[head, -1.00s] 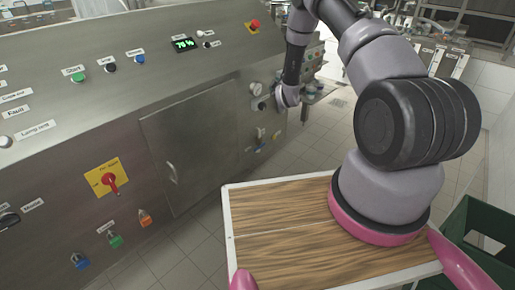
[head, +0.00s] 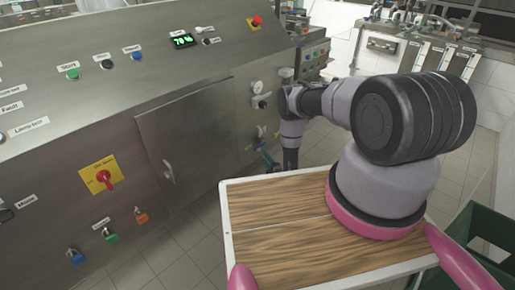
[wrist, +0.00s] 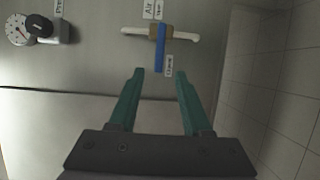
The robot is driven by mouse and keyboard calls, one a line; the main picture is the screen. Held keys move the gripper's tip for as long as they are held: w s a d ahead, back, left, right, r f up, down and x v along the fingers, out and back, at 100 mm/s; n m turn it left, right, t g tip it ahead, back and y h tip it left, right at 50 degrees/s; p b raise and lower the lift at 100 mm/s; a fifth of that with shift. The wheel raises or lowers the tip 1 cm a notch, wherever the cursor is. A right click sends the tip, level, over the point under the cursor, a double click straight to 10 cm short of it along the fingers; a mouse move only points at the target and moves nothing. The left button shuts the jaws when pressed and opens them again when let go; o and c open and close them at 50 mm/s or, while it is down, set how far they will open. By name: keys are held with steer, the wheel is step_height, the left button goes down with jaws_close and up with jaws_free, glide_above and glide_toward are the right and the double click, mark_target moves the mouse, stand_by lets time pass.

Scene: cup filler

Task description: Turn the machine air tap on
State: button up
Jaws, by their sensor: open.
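The air tap (wrist: 160,48) is at the top middle of the wrist view. It has a brass-coloured body on a white horizontal pipe and a blue lever pointing down the picture, square to the pipe. A label starting "Air" is beside it. My gripper (wrist: 159,72) has two green fingers, spread open and empty. In the picture the lever's lower end lies between the fingertips. I cannot tell how far in depth they are from it. In the head view my gripper is low by the machine's right end, and the tap is small and hard to make out there.
A pressure gauge (wrist: 17,30) with a black knob (wrist: 39,27) is left of the tap. The steel machine (head: 190,65) has a closed door (head: 190,135), buttons and a red emergency stop (head: 256,21). My wooden-topped base is in front. A green crate (head: 485,235) stands at right.

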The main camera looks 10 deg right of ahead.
mark_target(258, 148)
steer(key=x, duration=0.9)
steer(key=shift+w, duration=0.25)
steer(key=shift+c, duration=0.3)
jaws_close()
stand_by(0.7)
